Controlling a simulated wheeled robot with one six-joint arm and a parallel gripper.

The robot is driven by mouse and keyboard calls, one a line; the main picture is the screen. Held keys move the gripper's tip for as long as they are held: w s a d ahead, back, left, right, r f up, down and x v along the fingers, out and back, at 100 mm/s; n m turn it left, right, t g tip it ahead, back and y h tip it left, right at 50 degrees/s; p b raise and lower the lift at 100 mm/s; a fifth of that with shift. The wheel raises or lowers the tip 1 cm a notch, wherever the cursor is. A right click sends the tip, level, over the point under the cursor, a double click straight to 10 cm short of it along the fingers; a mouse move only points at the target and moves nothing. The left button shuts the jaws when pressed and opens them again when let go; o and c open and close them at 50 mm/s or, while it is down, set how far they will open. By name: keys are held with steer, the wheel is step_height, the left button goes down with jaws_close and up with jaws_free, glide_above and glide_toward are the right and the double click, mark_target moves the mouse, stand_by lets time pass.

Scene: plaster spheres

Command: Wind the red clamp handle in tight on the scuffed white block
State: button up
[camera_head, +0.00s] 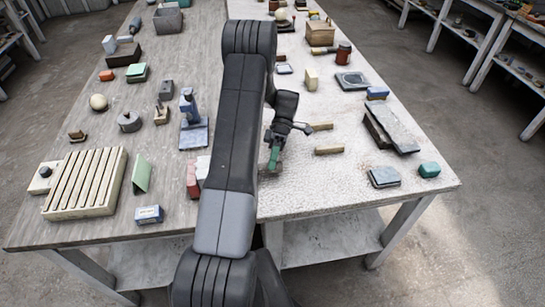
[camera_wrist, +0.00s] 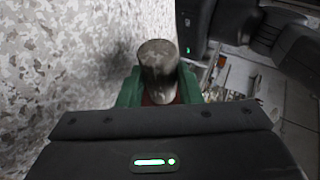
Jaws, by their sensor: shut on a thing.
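My gripper (camera_head: 273,157) is over the pale right part of the table, its green fingers pointing down. In the wrist view, my gripper (camera_wrist: 159,88) is shut on a grey-topped piece (camera_wrist: 158,58) with a round, stained end. Dark red shows below that end, between the green fingers. I cannot tell whether this piece is the clamp handle. A pale block (camera_head: 203,164) and a red piece (camera_head: 193,178) stand left of my arm, partly hidden by it. I cannot tell whether that block is the scuffed white one. No clamp is clearly visible.
A slatted rack (camera_head: 86,181) lies at the front left, near a green wedge (camera_head: 142,173) and a blue box (camera_head: 149,214). A blue upright tool (camera_head: 190,115) stands left of my arm. Wooden pieces (camera_head: 328,150) lie right of my gripper. The front right has bare tabletop.

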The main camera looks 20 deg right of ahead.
steer(key=shift+w+g+p, duration=0.1)
steer(key=shift+g+p, duration=0.6)
steer(key=shift+p, duration=0.7)
steer(key=shift+y, duration=0.3)
steer(key=shift+f+m+p, duration=0.1)
steer(key=shift+m+p, duration=0.2)
steer(key=o, duration=1)
steer(key=shift+c, duration=0.2)
